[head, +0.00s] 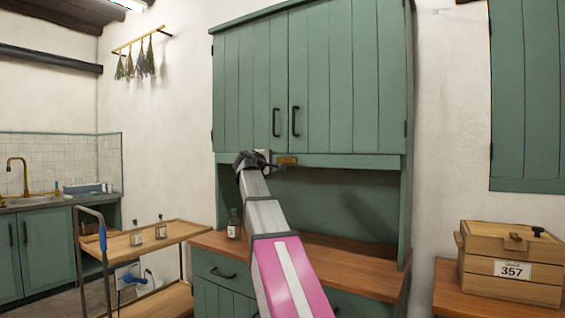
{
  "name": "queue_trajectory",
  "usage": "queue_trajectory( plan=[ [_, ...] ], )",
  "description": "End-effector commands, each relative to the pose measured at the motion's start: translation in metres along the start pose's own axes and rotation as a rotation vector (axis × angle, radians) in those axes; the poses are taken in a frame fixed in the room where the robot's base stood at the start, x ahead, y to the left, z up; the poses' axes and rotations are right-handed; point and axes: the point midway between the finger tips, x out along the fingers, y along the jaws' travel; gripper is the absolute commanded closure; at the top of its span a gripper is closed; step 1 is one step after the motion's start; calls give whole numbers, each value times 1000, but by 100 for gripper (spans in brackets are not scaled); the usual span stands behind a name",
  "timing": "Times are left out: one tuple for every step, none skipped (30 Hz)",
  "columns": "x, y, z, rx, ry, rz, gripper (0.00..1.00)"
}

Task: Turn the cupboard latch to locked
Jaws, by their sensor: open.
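The green cupboard (350,75) has two upper doors, both closed, with black handles side by side. A small brass latch (288,160) sits on the rail just below the doors, a little right of where they meet, and looks horizontal. My arm reaches up from the bottom of the view. My gripper (272,163) is open at the latch's left side. Its dark fingers point right, and they overlap or nearly touch the latch's left end. I cannot tell whether they touch it, and the gripper may hide part of the latch.
A small bottle (234,224) stands on the wooden counter (345,268) below, left of my arm. A wooden box (510,262) marked 357 sits at the right. A trolley (150,236) with bottles stands at the left.

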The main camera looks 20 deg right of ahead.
Motion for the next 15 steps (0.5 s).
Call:
queue_trajectory(
  plan=[
    [10, 1, -1, 0, -2, -1, 45],
    [15, 1, -2, 0, -1, -1, 45],
    [22, 1, -2, 0, -1, -1, 45],
    [28, 1, -2, 0, -1, -1, 45],
    [34, 1, -2, 0, -2, -1, 45],
    [41, 1, -2, 0, -2, -1, 45],
    [46, 1, -2, 0, -2, -1, 45],
    [52, 1, -2, 0, -1, 0, 45],
    [58, 1, -2, 0, -1, 0, 45],
    [63, 1, -2, 1, -1, 0, 45],
    [67, 1, -1, 1, -1, -1, 45],
    [72, 1, -2, 1, -1, -1, 45],
    [76, 1, -2, 1, -1, -1, 45],
    [79, 0, -2, 1, 0, -1, 45],
    [83, 0, -2, 1, 0, -1, 45]
  ],
)
